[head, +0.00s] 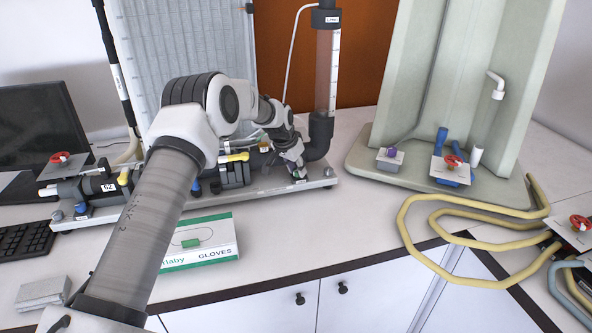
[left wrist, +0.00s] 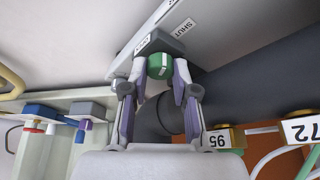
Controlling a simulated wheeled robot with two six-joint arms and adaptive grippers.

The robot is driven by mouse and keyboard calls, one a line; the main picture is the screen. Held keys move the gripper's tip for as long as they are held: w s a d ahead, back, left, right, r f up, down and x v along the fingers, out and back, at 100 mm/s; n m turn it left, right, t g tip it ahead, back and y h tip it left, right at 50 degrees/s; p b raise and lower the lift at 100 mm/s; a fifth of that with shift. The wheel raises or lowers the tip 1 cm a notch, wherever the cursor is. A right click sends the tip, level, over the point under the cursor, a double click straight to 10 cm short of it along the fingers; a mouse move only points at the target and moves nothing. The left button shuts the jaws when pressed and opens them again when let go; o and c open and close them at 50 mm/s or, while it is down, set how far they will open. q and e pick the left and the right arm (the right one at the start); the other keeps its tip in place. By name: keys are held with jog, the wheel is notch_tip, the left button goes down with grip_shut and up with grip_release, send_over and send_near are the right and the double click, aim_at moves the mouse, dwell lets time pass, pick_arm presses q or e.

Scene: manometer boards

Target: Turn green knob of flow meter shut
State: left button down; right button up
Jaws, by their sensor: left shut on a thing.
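The green knob (left wrist: 160,66) sits on a dark grey block under a pale panel edge in the left wrist view. A label reading SHUT is on the panel near it. My left gripper (left wrist: 160,73) is shut on the green knob, one finger on each side. A white mark shows on the knob's face. In the head view my left gripper (head: 294,168) reaches down to the board's base near its right end, and arm and fingers mostly hide the knob. A clear upright tube (head: 328,72) with dark fittings stands just right of it. My right gripper is out of view.
A glove box (head: 203,255) lies in front of the board. A pale green stand (head: 370,165) with a red valve (head: 452,162) stands to the right. Yellow hose (head: 405,235) loops over the right-hand table edge. A monitor (head: 40,125) is at the far left.

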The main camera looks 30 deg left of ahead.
pick_arm(q)
jog(key=shift+s+d+f, duration=0.1)
jog(key=shift+s+f, duration=0.05)
jog(key=shift+f, duration=0.15)
jog(key=c, duration=1.2)
grip_release()
jog(key=shift+c, duration=0.2)
jog(key=o, duration=0.3)
jog(key=shift+w, duration=0.2)
jog(key=shift+o, duration=0.2)
jog(key=shift+r, duration=0.1)
jog(key=shift+w+r, duration=0.15)
jog(key=shift+r, duration=0.15)
jog(key=shift+r, duration=0.15)
jog(key=v, duration=0.7)
jog(key=shift+s, duration=0.35)
